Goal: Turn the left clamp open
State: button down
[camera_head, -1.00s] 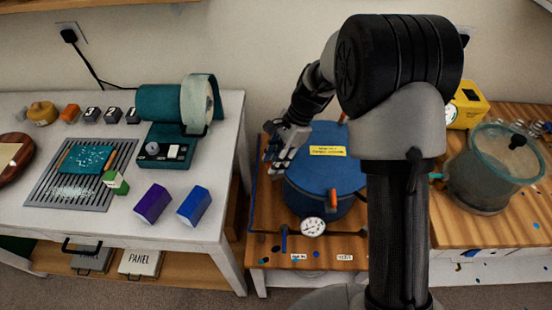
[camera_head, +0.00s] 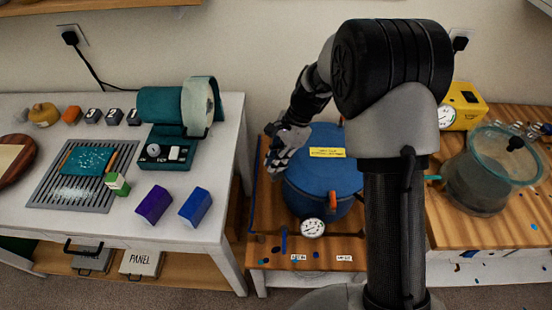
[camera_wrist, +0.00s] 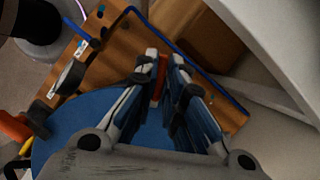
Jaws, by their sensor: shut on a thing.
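The blue pot (camera_head: 322,172) has a flat lid with a yellow label (camera_head: 327,152). The left clamp is hidden behind my gripper (camera_head: 272,163) in the head view. In the wrist view, an orange-red piece of the left clamp (camera_wrist: 159,82) shows between the fingers of my gripper (camera_wrist: 164,64), at the edge of the blue lid (camera_wrist: 75,125). The fingers are close together on it. How far the clamp is turned cannot be made out. An orange front clamp (camera_head: 333,202) stands upright on the pot's near side.
A round gauge (camera_head: 313,228) sits at the pot's front. A clear-lidded vessel (camera_head: 480,185) and a yellow pump (camera_head: 466,108) stand to the right on wooden tops. The white table (camera_head: 90,220) edge is close left of my gripper.

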jog(key=n+p, duration=0.2)
jog(key=n+g+h+p, duration=0.1)
jog(key=n+p, duration=0.1)
jog(key=n, duration=0.1)
jog(key=shift+w+a+r+g, duration=0.1)
jog(key=shift+r+g, duration=0.05)
jog(key=shift+g, duration=0.15)
jog(key=n+h+p, duration=0.1)
jog(key=n, duration=0.1)
jog(key=n+h+p, duration=0.1)
jog(key=n+p, duration=0.1)
jog(key=n, duration=0.1)
jog(key=shift+n+g, duration=0.3)
jog(key=shift+g, duration=0.1)
jog(key=n+h, duration=0.1)
jog(key=n, duration=0.2)
jog(key=n+h+p, duration=0.1)
jog(key=n, duration=0.2)
jog(key=shift+a+h, duration=0.15)
jog(key=shift+h, duration=0.25)
jog(key=shift+n, duration=0.4)
jog(key=c, duration=1.7)
grip_release()
jog(key=v, duration=1.1)
jog(key=shift+w+a+r, duration=0.1)
jog(key=shift+r, duration=0.25)
